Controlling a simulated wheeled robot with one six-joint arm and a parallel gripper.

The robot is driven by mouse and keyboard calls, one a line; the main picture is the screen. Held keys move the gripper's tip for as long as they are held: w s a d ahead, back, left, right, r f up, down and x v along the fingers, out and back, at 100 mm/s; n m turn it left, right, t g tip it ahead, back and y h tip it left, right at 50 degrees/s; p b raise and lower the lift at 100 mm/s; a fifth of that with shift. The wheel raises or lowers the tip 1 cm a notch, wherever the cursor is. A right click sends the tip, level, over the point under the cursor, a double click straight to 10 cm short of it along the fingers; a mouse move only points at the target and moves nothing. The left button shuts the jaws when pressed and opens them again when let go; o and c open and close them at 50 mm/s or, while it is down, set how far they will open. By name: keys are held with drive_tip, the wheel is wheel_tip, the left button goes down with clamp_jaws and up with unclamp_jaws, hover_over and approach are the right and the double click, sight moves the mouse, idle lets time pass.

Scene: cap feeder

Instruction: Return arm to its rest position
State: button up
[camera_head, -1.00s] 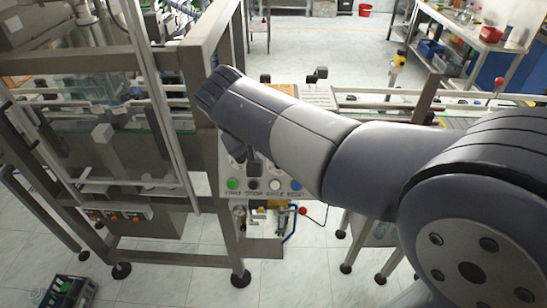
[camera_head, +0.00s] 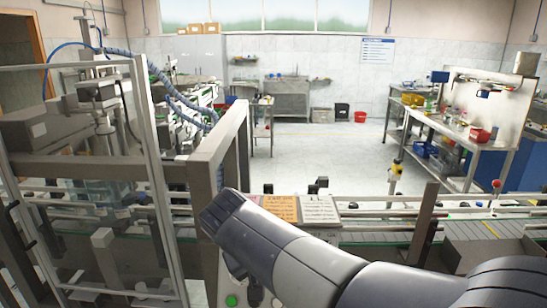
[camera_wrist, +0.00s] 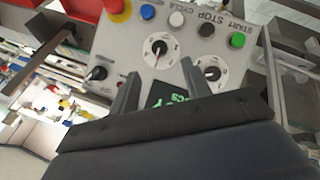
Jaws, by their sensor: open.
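My gripper (camera_wrist: 158,78) is open in the wrist view, its two dark fingers apart with nothing between them. The fingers overlap the picture of a light grey control panel (camera_wrist: 125,48). The panel has a red knob (camera_wrist: 117,9), a green button (camera_wrist: 237,40), other buttons and dials, and a dark display (camera_wrist: 168,95) with green text. I cannot tell whether the fingers touch the panel. In the head view my arm reaches from the lower right towards the panel; the fingers are hidden or too dark to make out there.
A metal-framed machine (camera_head: 150,150) stands close on the left of my arm. A conveyor (camera_head: 385,225) runs behind it to the right. Two paper sheets (camera_head: 320,209) lie behind the panel. A workbench (camera_head: 460,130) stands at the back right. Open floor (camera_head: 330,150) lies beyond the conveyor.

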drive_tip(key=p+x, duration=0.1)
drive_tip(key=x, duration=0.7)
drive_tip(key=shift+d+f, duration=0.15)
drive_tip(key=shift+w+m+p, duration=0.15)
drive_tip(key=shift+m+p, duration=0.15)
drive_tip(key=shift+p, duration=0.05)
drive_tip(key=shift+d+m+y, duration=0.1)
drive_tip(key=shift+m+y, duration=0.4)
